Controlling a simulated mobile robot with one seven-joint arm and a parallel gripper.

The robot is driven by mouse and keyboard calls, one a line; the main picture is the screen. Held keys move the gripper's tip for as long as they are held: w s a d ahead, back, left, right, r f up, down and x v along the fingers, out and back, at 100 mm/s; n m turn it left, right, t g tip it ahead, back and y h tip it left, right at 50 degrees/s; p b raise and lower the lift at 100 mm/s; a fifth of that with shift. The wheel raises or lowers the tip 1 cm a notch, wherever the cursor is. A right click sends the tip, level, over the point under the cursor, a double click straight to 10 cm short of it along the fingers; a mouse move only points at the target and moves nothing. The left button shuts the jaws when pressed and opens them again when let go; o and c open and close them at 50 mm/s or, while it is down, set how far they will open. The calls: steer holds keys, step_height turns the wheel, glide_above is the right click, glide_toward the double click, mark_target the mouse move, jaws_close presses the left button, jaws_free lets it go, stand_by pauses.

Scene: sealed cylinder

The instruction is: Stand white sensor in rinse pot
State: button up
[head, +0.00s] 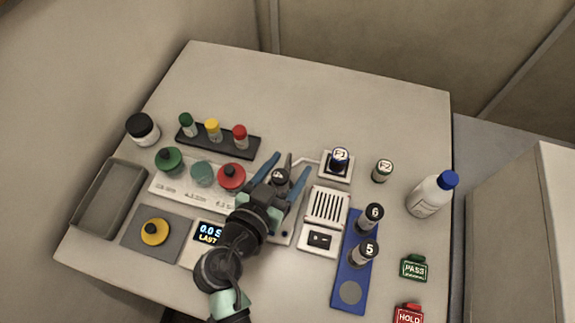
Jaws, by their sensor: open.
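I cannot clearly make out a white sensor; my arm and gripper cover part of the middle of the table. My gripper (281,176) is open, its two blue fingers on either side of a dark-topped cylinder marked 4 (278,175). A grey pointed piece (288,161) stands just behind that cylinder. I cannot tell whether the fingers touch either. A translucent teal pot (202,173) stands on the white labelled rack (165,191), between a green-topped pot (169,159) and a red-topped pot (231,176). Which pot is the rinse pot is not readable.
Capped vials stand in a black rack (217,138) behind. A vented white box (327,206), blue strip (350,270) with cylinders 5 and 6, and white bottle (428,196) stand right. The back is clear.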

steer(key=b+v, duration=0.2)
steer(key=v, duration=1)
steer(key=w+r+n+t+y, duration=0.1)
steer(key=w+r+t+y, duration=0.15)
steer(key=w+r, duration=0.65)
steer(key=w+r+n+t+y, duration=0.1)
steer(key=w+r+t, duration=0.3)
steer(key=r, duration=0.9)
steer(key=s+d+r+n+t+y, duration=0.1)
steer(key=s+r+t, duration=0.1)
steer(key=r, duration=0.7)
steer(key=s+d+r+n+t+y, duration=0.1)
steer(key=s+d+r+t, duration=0.1)
steer(key=r, duration=0.8)
steer(key=s+d+r+n+t+y, duration=0.1)
steer(key=r+t, duration=0.3)
steer(key=r, duration=0.6)
steer(key=shift+s+d+n, duration=0.15)
steer(key=shift+s+n, duration=0.25)
steer(key=shift+s, duration=0.45)
steer(key=shift+f+y, duration=0.1)
steer(key=shift+y, duration=0.15)
steer(key=shift+c, duration=0.3)
